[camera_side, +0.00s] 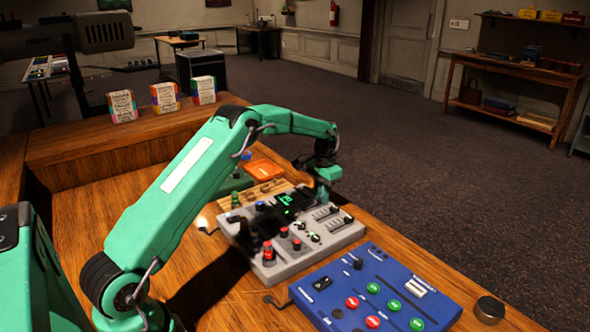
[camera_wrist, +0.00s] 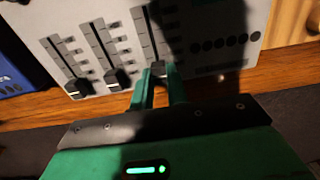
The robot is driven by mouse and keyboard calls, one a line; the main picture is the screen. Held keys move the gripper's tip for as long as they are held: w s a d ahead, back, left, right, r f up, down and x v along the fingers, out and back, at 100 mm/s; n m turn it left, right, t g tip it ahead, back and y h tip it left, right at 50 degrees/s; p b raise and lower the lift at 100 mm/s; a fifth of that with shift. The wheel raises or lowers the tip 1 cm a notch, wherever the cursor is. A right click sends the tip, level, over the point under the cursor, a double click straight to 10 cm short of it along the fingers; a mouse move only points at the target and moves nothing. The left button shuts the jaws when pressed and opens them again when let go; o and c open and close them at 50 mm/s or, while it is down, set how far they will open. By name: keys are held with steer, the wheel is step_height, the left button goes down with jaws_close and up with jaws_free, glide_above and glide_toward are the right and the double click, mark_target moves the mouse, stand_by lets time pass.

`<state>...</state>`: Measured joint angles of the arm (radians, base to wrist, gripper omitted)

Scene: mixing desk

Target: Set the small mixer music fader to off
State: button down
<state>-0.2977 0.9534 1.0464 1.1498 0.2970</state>
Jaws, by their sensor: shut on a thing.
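The grey mixer (camera_side: 345,234) lies on the wooden desk in the side view, and its fader panel (camera_wrist: 200,75) fills the top of the wrist view. In the wrist view my gripper (camera_wrist: 158,82) is shut on a dark fader cap (camera_wrist: 157,69), the rightmost of three caps I see. This cap sits at the near end of its slot, by the panel edge. A left cap (camera_wrist: 78,88) and a middle cap (camera_wrist: 115,79) stand beside it at similar ends. The labels are too small to read. In the side view my gripper (camera_side: 325,192) is over the mixer's far edge.
A blue panel (camera_side: 337,284) with red and green buttons lies right of the mixer, with a round dark knob (camera_side: 490,309) beyond it. An orange object (camera_side: 264,169) is behind the mixer. Three small boxes (camera_side: 164,97) stand on the raised wooden shelf.

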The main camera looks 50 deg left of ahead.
steer(key=shift+w+r, duration=0.1)
steer(key=shift+w, duration=0.15)
steer(key=c, duration=1.6)
jaws_free()
steer(key=shift+o, duration=1.2)
steer(key=shift+s, duration=0.1)
steer(key=shift+r, duration=3.9)
